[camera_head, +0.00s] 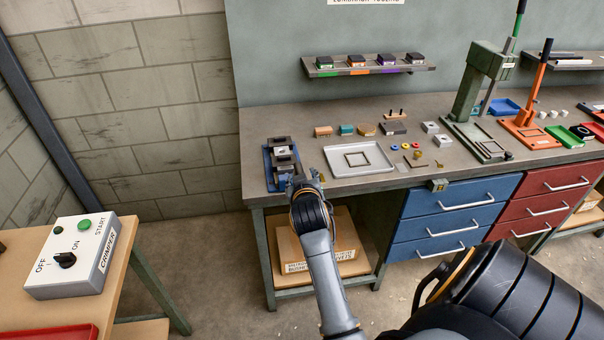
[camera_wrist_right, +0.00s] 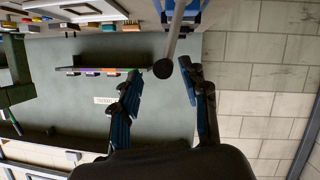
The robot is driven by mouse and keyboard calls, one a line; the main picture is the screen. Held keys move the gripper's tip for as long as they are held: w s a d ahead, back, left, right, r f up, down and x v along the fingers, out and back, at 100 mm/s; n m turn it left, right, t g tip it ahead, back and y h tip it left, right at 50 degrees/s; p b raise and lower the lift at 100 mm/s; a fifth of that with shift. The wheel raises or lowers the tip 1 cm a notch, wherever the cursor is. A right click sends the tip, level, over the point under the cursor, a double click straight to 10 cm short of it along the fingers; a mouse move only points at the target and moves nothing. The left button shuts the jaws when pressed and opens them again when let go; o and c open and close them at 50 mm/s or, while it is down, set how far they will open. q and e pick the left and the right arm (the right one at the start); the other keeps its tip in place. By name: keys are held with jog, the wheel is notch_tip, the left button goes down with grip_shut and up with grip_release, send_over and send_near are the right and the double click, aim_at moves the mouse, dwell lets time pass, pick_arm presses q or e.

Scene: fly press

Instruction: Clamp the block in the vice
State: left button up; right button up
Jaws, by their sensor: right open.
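The blue vice (camera_head: 268,172) stands at the left end of the workbench, with dark grey jaw parts. A light grey block (camera_head: 281,152) sits among the vice's dark parts; whether the jaws touch it I cannot tell. My right gripper (camera_head: 300,182) is at the front end of the vice and partly hides it. In the right wrist view, my right gripper (camera_wrist_right: 161,68) is open, its two fingers apart on either side of a grey rod (camera_wrist_right: 174,35) with a dark round end. The rod leads toward the blue vice body (camera_wrist_right: 193,12). My left gripper is out of view.
A white tray (camera_head: 345,170) with a square frame lies right of the vice. Several small parts and blocks lie beyond it. A crimper control box (camera_head: 75,255) sits on the left table.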

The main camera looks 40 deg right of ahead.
jog(key=v, duration=0.3)
dwell(0.5)
